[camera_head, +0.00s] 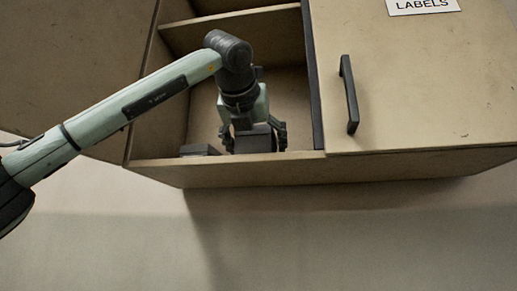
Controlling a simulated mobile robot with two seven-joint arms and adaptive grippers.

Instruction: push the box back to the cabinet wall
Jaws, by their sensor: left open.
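The cabinet (288,90) is a tan wooden unit whose left compartment stands open. A dark grey box (257,144) sits low in this compartment, close to its front edge. My left gripper (255,134) reaches into the compartment and points down, with its fingers apart on either side of the dark box. I cannot tell whether the fingers touch it. The gripper and wrist hide part of the compartment's back wall. My right gripper is not in view.
A smaller grey item (200,150) lies left of the dark box. The open door (75,65) spreads to the left. The right door (420,90) is shut, with a black handle (349,95) and a LABELS sign (422,5). A shelf (235,28) crosses above.

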